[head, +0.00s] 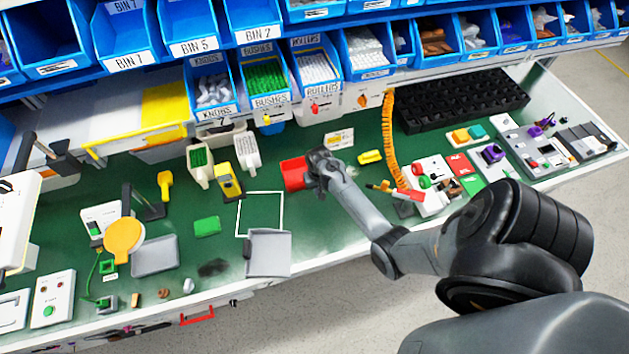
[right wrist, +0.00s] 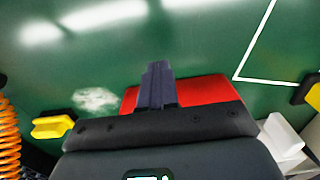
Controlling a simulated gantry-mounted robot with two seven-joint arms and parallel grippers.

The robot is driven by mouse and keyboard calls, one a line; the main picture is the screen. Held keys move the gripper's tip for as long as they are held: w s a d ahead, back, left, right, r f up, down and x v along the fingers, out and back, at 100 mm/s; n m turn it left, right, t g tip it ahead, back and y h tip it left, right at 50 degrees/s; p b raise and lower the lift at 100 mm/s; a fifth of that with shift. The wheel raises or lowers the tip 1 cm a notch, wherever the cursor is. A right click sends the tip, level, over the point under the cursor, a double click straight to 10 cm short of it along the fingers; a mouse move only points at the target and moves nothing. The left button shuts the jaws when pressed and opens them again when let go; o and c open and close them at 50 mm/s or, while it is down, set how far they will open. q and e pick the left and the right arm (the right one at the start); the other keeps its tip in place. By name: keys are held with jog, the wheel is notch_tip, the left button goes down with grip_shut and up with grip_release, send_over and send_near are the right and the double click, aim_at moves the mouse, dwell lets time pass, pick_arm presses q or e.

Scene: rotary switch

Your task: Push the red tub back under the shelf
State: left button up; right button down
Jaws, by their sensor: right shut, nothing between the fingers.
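The red tub (head: 293,174) stands on the green bench top, just right of the white square outline. In the head view, my right gripper (head: 318,174) is at its right side, partly covering it. In the right wrist view, the shut, empty fingers (right wrist: 156,82) lie over or against the red tub (right wrist: 208,92); I cannot tell whether they touch it. My gripper body hides part of the tub. The shelf with blue bins (head: 264,75) runs along the back, above the bench. My left gripper is not in view.
An orange coiled cord (head: 390,140) hangs right of the gripper. A yellow block (head: 370,157) lies close by. The white outline (head: 260,194) encloses mostly bare green surface. A grey tray (head: 268,253) sits at the front edge.

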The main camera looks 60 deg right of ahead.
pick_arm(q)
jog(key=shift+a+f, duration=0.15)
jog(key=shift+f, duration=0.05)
pick_arm(e)
jog(key=shift+w+d+f, duration=0.1)
jog(key=shift+w+d, duration=1.3)
